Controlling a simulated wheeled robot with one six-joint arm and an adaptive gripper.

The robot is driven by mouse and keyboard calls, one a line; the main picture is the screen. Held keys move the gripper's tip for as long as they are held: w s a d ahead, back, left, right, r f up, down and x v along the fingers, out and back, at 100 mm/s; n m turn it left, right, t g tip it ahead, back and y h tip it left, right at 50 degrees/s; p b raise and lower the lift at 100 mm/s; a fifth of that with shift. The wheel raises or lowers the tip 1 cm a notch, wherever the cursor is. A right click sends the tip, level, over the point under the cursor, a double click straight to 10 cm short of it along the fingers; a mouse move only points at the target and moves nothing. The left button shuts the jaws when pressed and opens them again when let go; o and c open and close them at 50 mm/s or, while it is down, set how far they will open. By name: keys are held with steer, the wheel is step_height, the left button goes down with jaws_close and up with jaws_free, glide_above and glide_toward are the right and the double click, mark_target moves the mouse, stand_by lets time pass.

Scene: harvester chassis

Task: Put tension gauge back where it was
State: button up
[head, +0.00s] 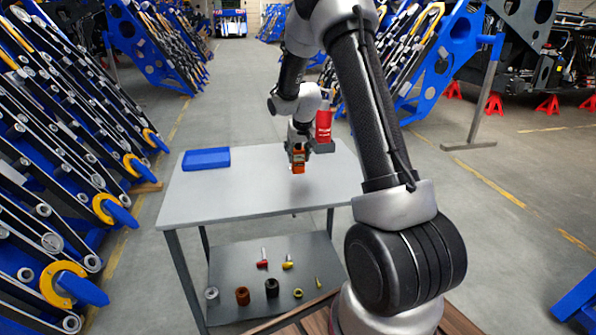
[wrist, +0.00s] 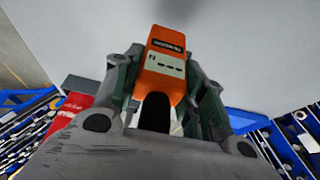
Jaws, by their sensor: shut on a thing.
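The tension gauge (wrist: 165,65) is orange with a small pale display and a dark label, seen close in the wrist view. My gripper (wrist: 158,100) is shut on it, with a finger on each side. In the head view my gripper (head: 298,152) hangs above the right part of the grey table top (head: 240,185). The orange gauge (head: 298,166) shows below the fingers. I cannot tell exactly how far it is above the surface.
A blue tray (head: 206,158) lies at the table's back left. A red can or bottle (head: 323,124) shows behind my gripper at the right. The lower shelf (head: 245,262) holds several rings and small tools. Blue belt-and-pulley frames (head: 60,150) stand left. The table's middle is clear.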

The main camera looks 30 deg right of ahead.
mark_target(298, 166)
steer(key=shift+f, duration=2.45)
steer(key=shift+f, duration=0.15)
steer(key=o, duration=1.3)
steer(key=shift+o, duration=0.2)
